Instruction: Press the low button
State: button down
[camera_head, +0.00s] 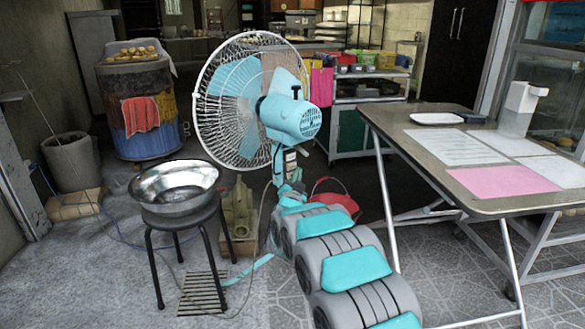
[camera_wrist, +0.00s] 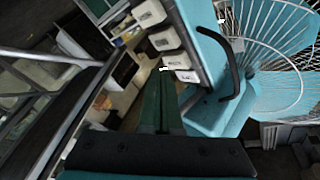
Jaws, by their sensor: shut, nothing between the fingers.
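A light-blue fan (camera_head: 292,117) with a white wire cage stands in the middle of the head view. In the wrist view its light-blue body (camera_wrist: 207,50) carries a row of several white buttons (camera_wrist: 165,40) with small dark marks that I cannot read, so I cannot tell which is the low button. My gripper (camera_wrist: 164,74) is shut and empty, its dark green fingers together. Its tips appear close to the buttons at the lower end of the row; I cannot tell whether they touch. In the head view my arm largely hides the gripper.
A table (camera_head: 420,135) with papers stands to the right of my arm. A stool (camera_head: 185,219) holding a metal bowl (camera_head: 175,184) stands left of the fan. A red bucket (camera_head: 335,200) sits behind my arm. A black curved handle (camera_wrist: 238,70) lies right of the buttons.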

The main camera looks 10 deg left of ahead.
jog(key=shift+w+a, duration=0.1)
jog(key=shift+w+a, duration=0.2)
jog(key=shift+w+a, duration=0.25)
dwell(0.9)
jog(key=shift+s+d+b, duration=0.55)
dwell(0.4)
